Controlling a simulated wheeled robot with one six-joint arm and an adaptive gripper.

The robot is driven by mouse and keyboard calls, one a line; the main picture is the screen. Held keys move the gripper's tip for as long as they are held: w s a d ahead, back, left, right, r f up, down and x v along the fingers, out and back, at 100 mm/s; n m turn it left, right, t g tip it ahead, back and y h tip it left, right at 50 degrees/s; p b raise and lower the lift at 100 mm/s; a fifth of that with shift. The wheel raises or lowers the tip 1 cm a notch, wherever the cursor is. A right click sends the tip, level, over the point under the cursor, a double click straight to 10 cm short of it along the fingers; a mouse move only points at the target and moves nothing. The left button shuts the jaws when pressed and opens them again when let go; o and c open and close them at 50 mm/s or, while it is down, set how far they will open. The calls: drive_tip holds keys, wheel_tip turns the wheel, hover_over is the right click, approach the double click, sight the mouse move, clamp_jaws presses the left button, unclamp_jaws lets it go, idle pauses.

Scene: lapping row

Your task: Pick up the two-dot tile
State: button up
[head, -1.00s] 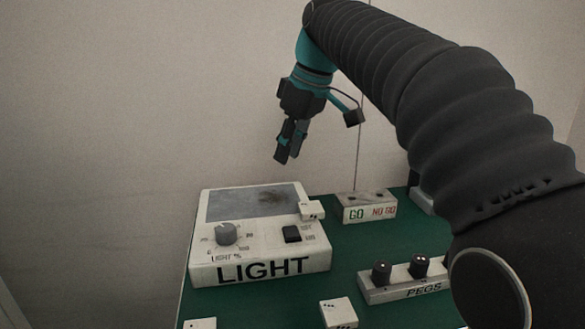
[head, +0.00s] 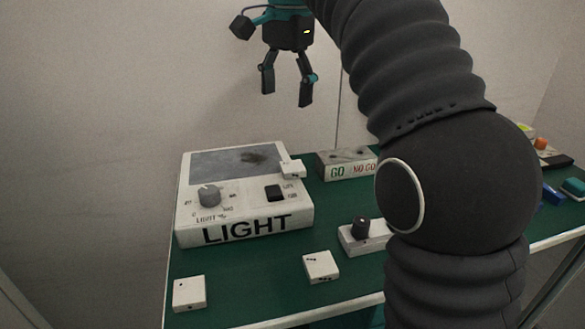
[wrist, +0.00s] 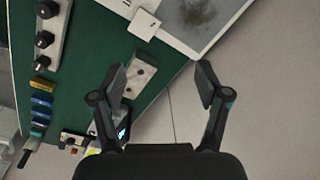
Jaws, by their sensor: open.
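A small white tile (head: 292,169) lies at the right edge of the light box, overhanging it; it also shows in the wrist view (wrist: 144,25). It bears small dark marks that look like two dots, but they are too small to be sure. Another white tile (head: 188,294) at the front left of the green table shows one dot on top. A third white tile (head: 320,266) near the front shows about three dots. My gripper (head: 287,91) is open and empty, well above the light box in the head view; its spread fingers show in the wrist view (wrist: 161,80).
The white light box (head: 245,222) has a knob, a switch and a dark screen. A GO / NO GO block (head: 345,164) stands behind right. A peg block (head: 365,235) is partly hidden by my arm. Coloured blocks (head: 551,195) lie far right. Green table (head: 240,285) is bare between tiles.

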drive_tip(key=s+m, duration=0.1)
drive_tip(key=m, duration=0.5)
drive_tip(key=m+b, duration=0.1)
drive_tip(key=b, duration=0.2)
hover_over(290, 166)
drive_tip(key=f, duration=0.8)
drive_tip(key=shift+w+d, duration=0.2)
drive_tip(key=shift+s+a+f+b, duration=0.1)
drive_tip(key=shift+f+b, duration=0.3)
drive_tip(key=shift+f, duration=0.95)
drive_tip(key=shift+s+a+f+b, duration=0.1)
drive_tip(key=shift+f+b, duration=0.25)
drive_tip(key=shift+f, duration=1)
drive_tip(key=c, duration=1.3)
